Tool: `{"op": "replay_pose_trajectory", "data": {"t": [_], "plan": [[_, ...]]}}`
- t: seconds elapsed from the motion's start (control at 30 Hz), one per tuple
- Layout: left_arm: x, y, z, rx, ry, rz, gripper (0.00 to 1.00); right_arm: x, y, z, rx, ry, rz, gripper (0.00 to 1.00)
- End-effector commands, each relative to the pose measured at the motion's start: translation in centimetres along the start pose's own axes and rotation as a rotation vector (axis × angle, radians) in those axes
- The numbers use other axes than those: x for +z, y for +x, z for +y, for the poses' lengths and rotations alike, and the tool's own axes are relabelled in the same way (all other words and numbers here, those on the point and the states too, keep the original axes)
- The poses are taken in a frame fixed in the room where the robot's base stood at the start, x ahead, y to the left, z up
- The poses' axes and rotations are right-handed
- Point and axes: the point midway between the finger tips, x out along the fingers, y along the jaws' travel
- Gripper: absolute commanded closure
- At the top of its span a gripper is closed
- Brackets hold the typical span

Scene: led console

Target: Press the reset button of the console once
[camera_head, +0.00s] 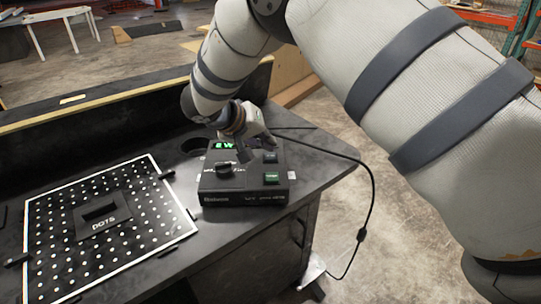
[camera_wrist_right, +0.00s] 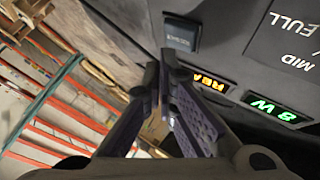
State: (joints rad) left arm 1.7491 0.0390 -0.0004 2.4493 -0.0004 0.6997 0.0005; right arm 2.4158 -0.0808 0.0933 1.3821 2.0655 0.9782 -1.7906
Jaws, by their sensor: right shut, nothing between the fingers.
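The console (camera_head: 243,199) is a dark box near the right end of the black bench. Its top carries a dark knob (camera_head: 229,169), a green-lit button (camera_head: 271,178) at the front right and a darker blue-grey button (camera_head: 270,157) behind it. The button labels are too small to read for certain. My right gripper (camera_head: 244,155) is shut and empty, over the rear part of the console. In the right wrist view, the shut fingertips (camera_wrist_right: 164,62) show just below a grey-blue square button (camera_wrist_right: 182,32); contact cannot be told. My left gripper is not in view.
Lit displays, one amber (camera_wrist_right: 214,84) and one green (camera_wrist_right: 272,110), show beside the fingers. A white-edged dotted board (camera_head: 155,240) with a dark block (camera_head: 101,215) lies left. A black cable (camera_head: 370,205) hangs off the right edge.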

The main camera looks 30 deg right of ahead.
Motion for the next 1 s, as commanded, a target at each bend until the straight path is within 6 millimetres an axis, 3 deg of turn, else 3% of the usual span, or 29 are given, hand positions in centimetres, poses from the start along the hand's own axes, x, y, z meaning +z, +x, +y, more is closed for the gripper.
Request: {"op": "replay_pose_trajectory", "data": {"t": [0.47, 1.0], "plan": [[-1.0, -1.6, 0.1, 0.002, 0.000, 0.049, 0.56, -2.5, -3.4, 2.5, -0.002, 0.006, 0.004, 1.00], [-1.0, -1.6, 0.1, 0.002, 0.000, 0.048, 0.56, -2.5, -3.5, 2.5, -0.001, 0.002, 0.002, 1.00]]}}
